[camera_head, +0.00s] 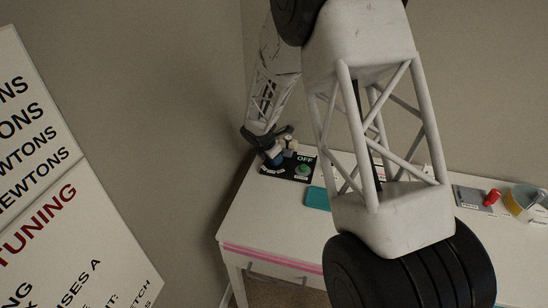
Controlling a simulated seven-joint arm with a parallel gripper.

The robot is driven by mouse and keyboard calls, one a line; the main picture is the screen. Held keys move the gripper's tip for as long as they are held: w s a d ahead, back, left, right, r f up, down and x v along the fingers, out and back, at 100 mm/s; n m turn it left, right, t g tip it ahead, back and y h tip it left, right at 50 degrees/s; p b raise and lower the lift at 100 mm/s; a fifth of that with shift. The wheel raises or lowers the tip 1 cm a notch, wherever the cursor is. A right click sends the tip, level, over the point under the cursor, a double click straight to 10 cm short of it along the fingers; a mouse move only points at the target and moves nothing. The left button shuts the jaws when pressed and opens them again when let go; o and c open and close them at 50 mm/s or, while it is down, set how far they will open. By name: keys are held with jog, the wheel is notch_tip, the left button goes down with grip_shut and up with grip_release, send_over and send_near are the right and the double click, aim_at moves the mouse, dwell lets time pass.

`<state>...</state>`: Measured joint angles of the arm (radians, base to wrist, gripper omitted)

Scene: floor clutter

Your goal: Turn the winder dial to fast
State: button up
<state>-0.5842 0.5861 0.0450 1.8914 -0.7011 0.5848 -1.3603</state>
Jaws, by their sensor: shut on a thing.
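A black control panel (299,177) lies at the table's far left corner. It carries a label reading OFF and a green knob (303,168). My gripper (272,149) points down at the panel's left part and is shut on a blue knob (276,160), left of the green one. A small cream-coloured part (291,145) shows just right of the fingers. The small labels by the blue knob are too small to read, so its setting cannot be told. The fingers partly hide the knob.
The white table (270,222) has pink tape along its front edge. A teal block (318,198) lies right of the panel. A grey plate (468,196) with a red handle (492,197) and a tape roll (521,203) are at right. A sign (60,190) stands left. My arm hides the middle.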

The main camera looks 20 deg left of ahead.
jog(key=shift+m, duration=0.4)
jog(key=m+g+h, duration=0.1)
jog(key=m, duration=0.2)
jog(key=shift+w+a+m+g+h, duration=0.15)
jog(key=shift+m+g, duration=0.25)
jog(key=shift+m, duration=0.8)
jog(key=shift+d+m+g+h, duration=0.1)
jog(key=shift+m+g+h, duration=0.25)
jog(key=shift+m, duration=0.85)
jog(key=o, duration=0.9)
jog(key=shift+o, duration=0.2)
jog(key=shift+a+r, duration=0.1)
jog(key=v, duration=0.7)
jog(key=shift+r, duration=0.3)
